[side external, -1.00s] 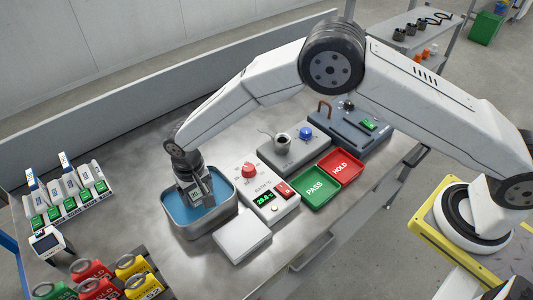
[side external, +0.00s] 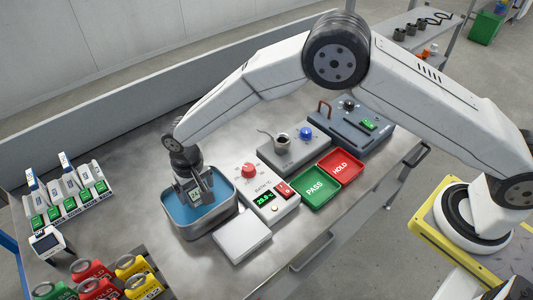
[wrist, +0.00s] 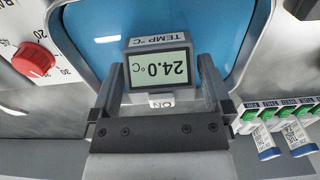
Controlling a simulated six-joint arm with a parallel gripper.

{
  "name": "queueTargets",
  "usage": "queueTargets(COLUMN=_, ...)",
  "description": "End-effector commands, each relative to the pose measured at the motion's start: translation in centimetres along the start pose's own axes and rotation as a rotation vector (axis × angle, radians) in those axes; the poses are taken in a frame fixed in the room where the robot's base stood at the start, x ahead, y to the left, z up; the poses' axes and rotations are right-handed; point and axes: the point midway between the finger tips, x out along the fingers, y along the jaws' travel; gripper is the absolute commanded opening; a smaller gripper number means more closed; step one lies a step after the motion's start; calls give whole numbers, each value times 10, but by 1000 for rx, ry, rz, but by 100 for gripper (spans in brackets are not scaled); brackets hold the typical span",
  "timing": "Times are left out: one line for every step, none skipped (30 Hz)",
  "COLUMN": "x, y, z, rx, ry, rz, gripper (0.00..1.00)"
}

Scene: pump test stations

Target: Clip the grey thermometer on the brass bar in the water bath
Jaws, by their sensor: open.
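The grey thermometer (side external: 195,196) is at the water bath (side external: 212,229), over the blue water. In the wrist view the thermometer (wrist: 160,67) shows 24.0 °C upside down, with a white "ON" label at its near edge. My gripper (side external: 196,187) is open, with one finger on each side of the thermometer. In the wrist view a gap shows beside the left finger; the right finger is very close to the housing, and I cannot tell if it touches. The brass bar is not visible, so I cannot see how the thermometer sits on it.
A bath controller with a red knob (side external: 249,171) and green display stands right of the bath. A white square plate (side external: 242,241) lies in front. Green PASS (side external: 316,190) and red HOLD (side external: 341,166) trays are farther right. A labelled rack (side external: 70,207) stands at left.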

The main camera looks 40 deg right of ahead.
Motion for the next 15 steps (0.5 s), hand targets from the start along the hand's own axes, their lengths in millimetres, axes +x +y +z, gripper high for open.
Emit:
queueTargets(x=-6, y=0, z=0, rx=0, ry=2, rz=-1, gripper=100)
queueTargets(x=-9, y=0, z=0, rx=0, ry=2, rz=-1, gripper=100)
queueTargets(x=-14, y=0, z=0, rx=0, ry=2, rz=-1, gripper=100)
queueTargets(x=-18, y=0, z=0, rx=0, ry=2, rz=-1, gripper=100)
queueTargets(x=-22, y=0, z=0, rx=0, ry=2, rz=-1, gripper=100)
queueTargets(x=-28, y=0, z=-1, rx=0, ry=3, rz=-2, gripper=100)
queueTargets(x=-31, y=0, z=-1, rx=0, ry=3, rz=-2, gripper=100)
queueTargets(x=-35, y=0, z=0, rx=0, ry=3, rz=-2, gripper=100)
queueTargets(x=-40, y=0, z=0, rx=0, ry=3, rz=-2, gripper=100)
queueTargets(x=-44, y=0, z=0, rx=0, ry=2, rz=-1, gripper=100)
queueTargets(x=-47, y=0, z=0, rx=0, ry=2, rz=-1, gripper=100)
queueTargets(x=-51, y=0, z=0, rx=0, ry=2, rz=-2, gripper=100)
queueTargets(x=-54, y=0, z=0, rx=0, ry=2, rz=-2, gripper=100)
queueTargets(x=-57, y=0, z=0, rx=0, ry=2, rz=-1, gripper=100)
queueTargets(x=-59, y=0, z=0, rx=0, ry=1, rz=-1, gripper=100)
